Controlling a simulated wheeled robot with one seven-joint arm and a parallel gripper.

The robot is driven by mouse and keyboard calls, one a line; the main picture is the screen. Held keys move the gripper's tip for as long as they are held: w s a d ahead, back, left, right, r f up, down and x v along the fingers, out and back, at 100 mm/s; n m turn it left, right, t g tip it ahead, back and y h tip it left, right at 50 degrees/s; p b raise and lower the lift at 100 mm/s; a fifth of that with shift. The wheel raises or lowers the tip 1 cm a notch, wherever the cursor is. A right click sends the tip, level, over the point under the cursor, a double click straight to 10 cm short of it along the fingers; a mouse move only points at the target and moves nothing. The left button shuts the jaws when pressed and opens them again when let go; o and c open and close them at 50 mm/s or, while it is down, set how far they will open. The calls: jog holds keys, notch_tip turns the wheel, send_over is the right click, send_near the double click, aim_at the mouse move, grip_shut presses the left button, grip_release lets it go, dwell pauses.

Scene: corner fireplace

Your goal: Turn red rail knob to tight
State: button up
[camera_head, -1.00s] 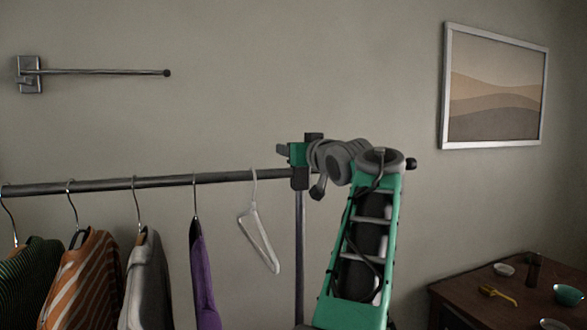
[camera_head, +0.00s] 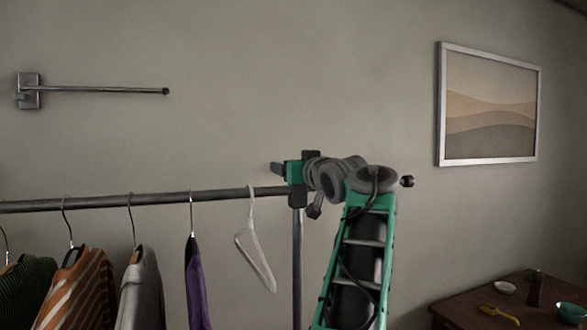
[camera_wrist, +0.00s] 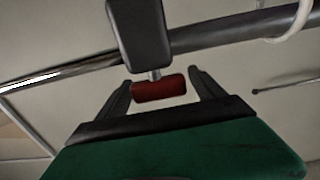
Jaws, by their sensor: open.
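The red rail knob (camera_wrist: 158,90) shows in the wrist view, on a short metal stem under a dark clamp block (camera_wrist: 139,32) on the rail. My gripper (camera_wrist: 160,80) is open, with one dark finger on each side of the knob and a visible gap to both. In the head view my gripper (camera_head: 278,169) is at the rail's right end, beside the joint (camera_head: 297,195) with the upright post. The knob is hidden there behind my arm and gripper.
The clothes rail (camera_head: 140,200) carries several garments and an empty white hanger (camera_head: 256,255) just left of my gripper. A wall bar (camera_head: 100,90) is at upper left. A dark table (camera_head: 460,310) with small dishes stands at lower right. A framed picture (camera_head: 487,105) hangs above.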

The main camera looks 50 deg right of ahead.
jog(key=b+v, duration=0.1)
jog(key=v, duration=0.6)
jog(key=shift+s+a, duration=0.1)
